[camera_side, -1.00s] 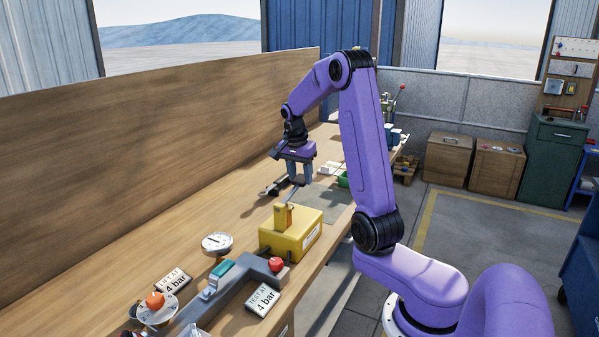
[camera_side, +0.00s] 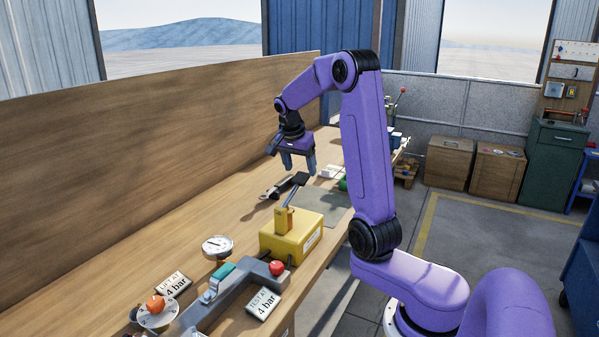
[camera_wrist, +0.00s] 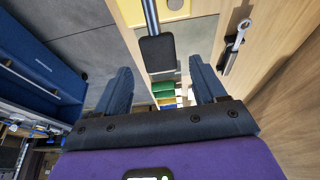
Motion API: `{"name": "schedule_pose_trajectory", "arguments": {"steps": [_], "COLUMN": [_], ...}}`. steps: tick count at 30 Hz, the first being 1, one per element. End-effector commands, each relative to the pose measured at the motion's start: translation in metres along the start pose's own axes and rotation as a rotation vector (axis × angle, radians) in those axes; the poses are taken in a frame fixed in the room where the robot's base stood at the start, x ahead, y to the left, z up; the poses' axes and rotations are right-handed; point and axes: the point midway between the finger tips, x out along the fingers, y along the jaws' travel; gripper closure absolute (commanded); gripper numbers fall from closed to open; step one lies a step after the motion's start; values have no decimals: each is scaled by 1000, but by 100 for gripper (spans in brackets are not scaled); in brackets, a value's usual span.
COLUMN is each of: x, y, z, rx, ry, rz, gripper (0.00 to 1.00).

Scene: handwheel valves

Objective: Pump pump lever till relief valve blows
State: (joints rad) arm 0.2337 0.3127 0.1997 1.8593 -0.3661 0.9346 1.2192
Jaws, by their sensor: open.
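The yellow pump box (camera_side: 291,238) stands on the bench. Its lever (camera_side: 290,197) slants up and back to a black grip (camera_side: 299,180), which shows large in the wrist view (camera_wrist: 157,58). My gripper (camera_side: 299,164) is open and empty, fingers pointing down, just above the grip in the side view. In the wrist view the grip lies beyond and between the fingers (camera_wrist: 160,78), apart from both. A round white gauge (camera_side: 216,246) stands left of the pump; its reading is too small to tell. An orange knob (camera_side: 155,303) sits on a round plate at the front left.
A grey manifold with a teal part (camera_side: 222,272) and a red knob (camera_side: 277,267) lies in front of the pump. Two "4 bar" cards (camera_side: 263,304) (camera_side: 173,284) lie beside it. A wrench (camera_wrist: 238,42) is at the right in the wrist view. A wooden board (camera_side: 150,165) backs the bench.

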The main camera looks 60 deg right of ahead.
Motion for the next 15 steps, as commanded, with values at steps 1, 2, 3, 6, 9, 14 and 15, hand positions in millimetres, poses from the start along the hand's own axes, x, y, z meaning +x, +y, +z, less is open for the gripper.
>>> {"name": "schedule_pose_trajectory", "arguments": {"steps": [1,2,3,6,9,14,15], "x": [-5,-7,-10,-18,-26,-37,-39], "y": [0,0,0,0,0,0,0], "z": [-2,-3,-4,-7,-10,-14,-14], "rx": [1,1,2,1,1,1,1], "ry": [2,1,1,1,2,1,0], "rz": [-3,-2,-2,-2,-2,-2,-2], "gripper": [30,30,30,30,30,30,30]}}
